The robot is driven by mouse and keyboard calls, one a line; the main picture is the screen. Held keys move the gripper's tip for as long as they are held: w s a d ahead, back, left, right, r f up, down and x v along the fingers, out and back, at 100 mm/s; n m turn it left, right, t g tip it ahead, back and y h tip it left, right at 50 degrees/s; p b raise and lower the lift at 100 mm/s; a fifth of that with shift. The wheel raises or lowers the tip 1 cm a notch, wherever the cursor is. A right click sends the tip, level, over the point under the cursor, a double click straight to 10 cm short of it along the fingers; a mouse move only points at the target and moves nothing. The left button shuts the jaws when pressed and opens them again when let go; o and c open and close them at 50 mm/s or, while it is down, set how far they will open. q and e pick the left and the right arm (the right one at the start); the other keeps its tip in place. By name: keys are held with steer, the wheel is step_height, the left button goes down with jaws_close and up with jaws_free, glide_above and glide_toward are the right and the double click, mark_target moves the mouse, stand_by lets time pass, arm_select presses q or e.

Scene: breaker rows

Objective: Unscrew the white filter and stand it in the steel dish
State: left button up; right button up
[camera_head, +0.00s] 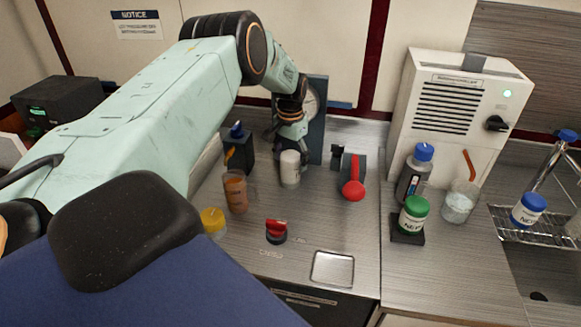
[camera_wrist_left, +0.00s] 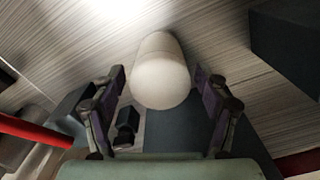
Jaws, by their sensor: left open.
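The white filter (camera_head: 289,168) is a short white cylinder in front of the dark upright panel (camera_head: 316,125). In the left wrist view the filter (camera_wrist_left: 160,72) shows as a pale cylinder between the fingers, with a gap on each side. My left gripper (camera_head: 291,143) is open just above the filter, reaching down from the back; its fingers also show in the left wrist view. I cannot tell how the filter is fixed, as its mount is hidden. The steel dish (camera_head: 332,269) is a shallow, empty square tray near the counter's front edge. My right gripper is out of view.
A red-knobbed lever (camera_head: 353,188) stands right of the filter. A beaker of brown liquid (camera_head: 235,191) and a blue-topped black block (camera_head: 238,150) stand left. A red knob (camera_head: 276,231) and yellow-lidded jar (camera_head: 213,222) are in front. Bottles and a white cabinet (camera_head: 455,115) fill the right.

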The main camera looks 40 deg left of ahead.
arm_select(q)
steer(key=m, duration=0.1)
steer(key=m+b, duration=0.1)
steer(key=m, duration=0.1)
steer(key=shift+f+m, duration=0.25)
steer(key=shift+m, duration=0.05)
steer(key=m+b, duration=0.2)
steer(key=m, duration=0.2)
steer(key=shift+m, duration=0.3)
steer(key=m+b, duration=0.1)
steer(key=m, duration=0.3)
steer(key=shift+r, duration=0.1)
steer(key=m+b, duration=0.1)
steer(key=m, duration=0.3)
steer(key=shift+m, duration=0.4)
steer(key=shift+c, duration=0.4)
